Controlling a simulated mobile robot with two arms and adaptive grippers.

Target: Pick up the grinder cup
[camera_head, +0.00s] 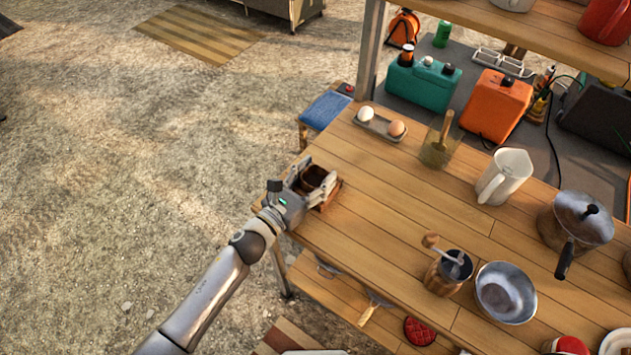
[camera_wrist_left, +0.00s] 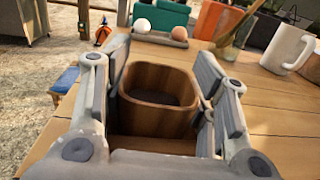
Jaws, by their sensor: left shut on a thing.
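The grinder cup (camera_head: 314,176) is a small brown wooden cup with rounded corners and a dark inside, at the left edge of the wooden table (camera_head: 375,215). My left gripper (camera_head: 313,180) comes in from the lower left and is shut on the cup, one finger on each side. In the left wrist view the cup (camera_wrist_left: 158,98) stands upright between the fingers, its open top facing up. I cannot tell whether its base touches the table. My right gripper is not in view.
A grinder with a crank (camera_head: 448,272), a metal bowl (camera_head: 506,292), a lidded pot (camera_head: 578,222), a white pitcher (camera_head: 504,177) and a glass with a scoop (camera_head: 438,150) stand to the right. An egg tray (camera_head: 378,125) lies behind. Bare table lies between.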

